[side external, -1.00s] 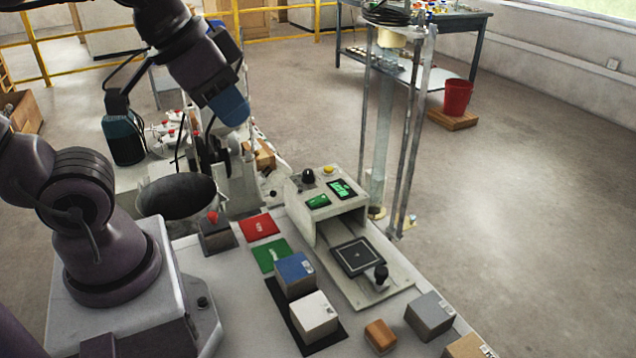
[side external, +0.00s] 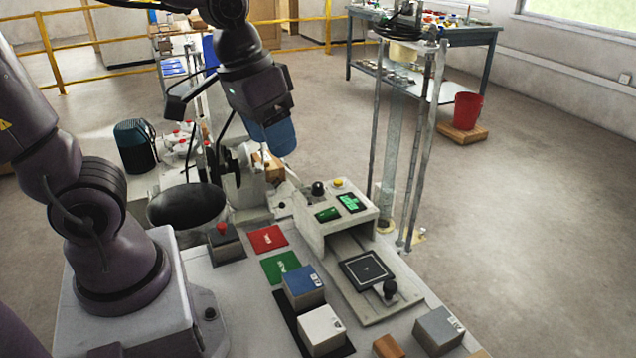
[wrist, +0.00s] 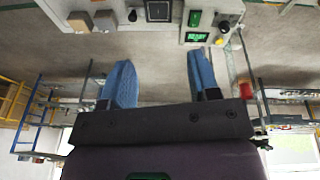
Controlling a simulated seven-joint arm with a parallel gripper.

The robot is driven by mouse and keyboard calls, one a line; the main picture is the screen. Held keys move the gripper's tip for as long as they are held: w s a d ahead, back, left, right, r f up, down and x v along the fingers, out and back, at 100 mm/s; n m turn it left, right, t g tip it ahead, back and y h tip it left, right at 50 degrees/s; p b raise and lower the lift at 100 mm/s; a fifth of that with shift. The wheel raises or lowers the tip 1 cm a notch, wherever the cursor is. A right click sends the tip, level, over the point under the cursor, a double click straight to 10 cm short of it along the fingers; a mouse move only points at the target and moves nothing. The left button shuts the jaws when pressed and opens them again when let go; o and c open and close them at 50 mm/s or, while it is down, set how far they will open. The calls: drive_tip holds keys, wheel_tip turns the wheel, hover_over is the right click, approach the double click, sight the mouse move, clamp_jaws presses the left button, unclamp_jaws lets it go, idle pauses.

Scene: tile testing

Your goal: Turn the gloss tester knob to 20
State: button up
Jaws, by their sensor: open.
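The gloss tester (side external: 361,226) is a pale housing with a sliding tray in front. Its black knob (side external: 318,188) stands on top at the left, beside two green displays and a yellow button. The wrist view also shows this knob (wrist: 224,26) at the upper right; its setting is too small to read. My gripper (side external: 277,150) is blue-fingered, open and empty, in the air up and left of the tester. In the wrist view its fingers (wrist: 160,57) are wide apart, with the knob beyond them and touching neither.
A black-handled plate (side external: 366,270) lies on the tray. Red (side external: 267,238) and green (side external: 281,267) pads, a blue-topped block (side external: 301,286), a white block (side external: 321,328) and a red-button box (side external: 225,242) share the bench. A tall metal-post stand (side external: 408,150) rises behind the tester.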

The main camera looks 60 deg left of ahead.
drive_tip(key=w+a+f+n+g, duration=0.2)
drive_tip(key=w+a+f+n, duration=0.3)
drive_tip(key=w+a, duration=0.15)
drive_tip(key=n+g, duration=0.1)
drive_tip(key=n, duration=1)
approach(318, 184)
drive_tip(key=shift+y, duration=0.3)
drive_tip(key=f, duration=0.9)
drive_tip(key=shift+d+f, duration=0.2)
drive_tip(key=shift+f, duration=0.15)
drive_tip(key=c, duration=0.9)
